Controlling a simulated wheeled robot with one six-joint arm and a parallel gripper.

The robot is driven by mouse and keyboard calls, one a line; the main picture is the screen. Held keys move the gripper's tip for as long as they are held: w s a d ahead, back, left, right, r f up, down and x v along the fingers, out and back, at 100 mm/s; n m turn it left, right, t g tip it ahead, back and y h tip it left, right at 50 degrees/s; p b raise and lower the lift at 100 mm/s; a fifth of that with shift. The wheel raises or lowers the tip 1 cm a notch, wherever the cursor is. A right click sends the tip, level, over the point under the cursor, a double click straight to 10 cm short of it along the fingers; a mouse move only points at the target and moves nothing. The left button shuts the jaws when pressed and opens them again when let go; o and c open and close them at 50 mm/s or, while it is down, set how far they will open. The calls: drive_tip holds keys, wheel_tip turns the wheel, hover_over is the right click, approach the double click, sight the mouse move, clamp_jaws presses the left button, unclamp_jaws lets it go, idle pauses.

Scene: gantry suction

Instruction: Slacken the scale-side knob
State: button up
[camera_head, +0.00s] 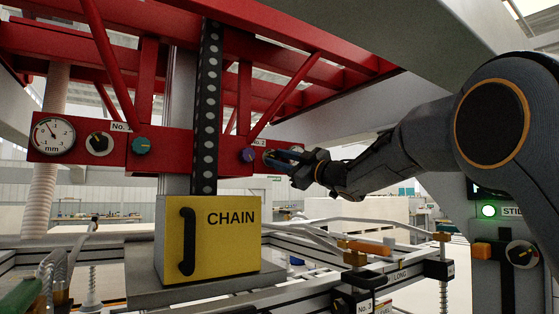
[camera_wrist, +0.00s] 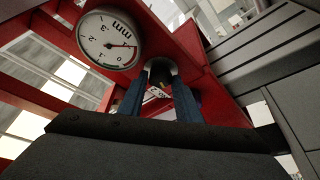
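My gripper (camera_head: 274,158) reaches in from the right to the right end of the red crossbar, beside the No. 2 label. In the wrist view its two blue fingers (camera_wrist: 158,94) stand on both sides of a dark round knob (camera_wrist: 161,70), with a gap between them. Whether they press on the knob I cannot tell. A white mm dial (camera_wrist: 108,40) sits beside this knob, upside down in that view. In the head view my gripper hides this knob and most of the dial. A violet knob (camera_head: 247,155) shows just left of my gripper.
At the bar's left end are another mm dial (camera_head: 52,136), a black pointer knob (camera_head: 99,144) and a teal knob (camera_head: 142,146). A yellow CHAIN box (camera_head: 222,240) stands below. Red braces (camera_head: 284,96) slant above my gripper. Rails and clamps (camera_head: 365,257) lie lower right.

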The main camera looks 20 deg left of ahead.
drive_tip(key=o, duration=0.4)
drive_tip(key=shift+d, duration=0.1)
drive_tip(key=shift+b+v, duration=1.5)
drive_tip(key=shift+v, duration=2.35)
drive_tip(key=shift+s, duration=0.1)
